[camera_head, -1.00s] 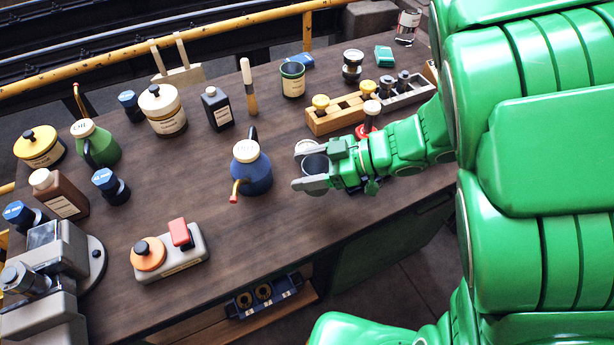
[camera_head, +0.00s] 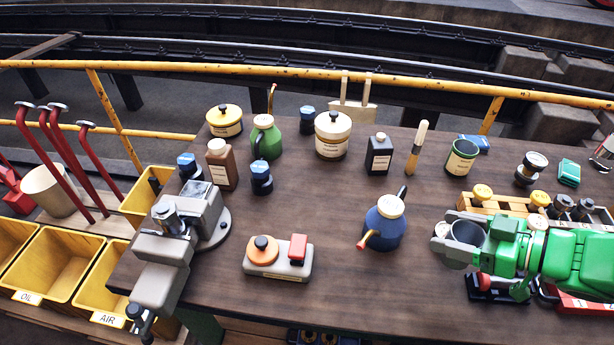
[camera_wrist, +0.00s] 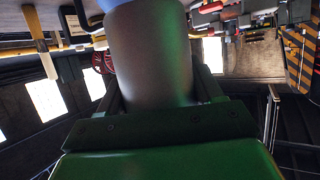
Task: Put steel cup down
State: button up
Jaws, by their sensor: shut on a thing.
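My gripper (camera_head: 452,241) is at the right of the head view, shut on the steel cup (camera_head: 467,233). The cup's dark open mouth faces up between the fingers. In the wrist view the cup (camera_wrist: 148,60) is a large grey cylinder filling the middle, between the two fingers. The cup is over the front right part of the dark wooden bench (camera_head: 340,270). I cannot tell whether its base touches the bench; its lower part is hidden.
A blue oil can (camera_head: 385,224) stands just left of my gripper. A wooden block with knobs (camera_head: 505,204) is behind it. A grey control box (camera_head: 278,262) and a vise (camera_head: 168,250) stand further left. Yellow bins (camera_head: 62,262) are at far left. Bench wood between box and can is clear.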

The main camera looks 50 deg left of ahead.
notch_tip(320, 180, up, 5)
jog(key=s+a+f+n+g, duration=0.1)
jog(key=a, duration=1.8)
jog(key=s+a, duration=0.8)
jog(key=a, duration=0.6)
jog(key=shift+g, duration=0.3)
jog(key=shift+w+a+f, duration=1)
jog(key=shift+a+f, duration=1.05)
jog(key=shift+f, duration=0.4)
jog(key=shift+w+a+f, duration=0.95)
jog(key=shift+a+f, duration=1.1)
jog(key=shift+f, duration=0.4)
jog(key=shift+w+a+f, duration=1)
jog(key=shift+a+f, duration=1.05)
jog(key=shift+f, duration=1.9)
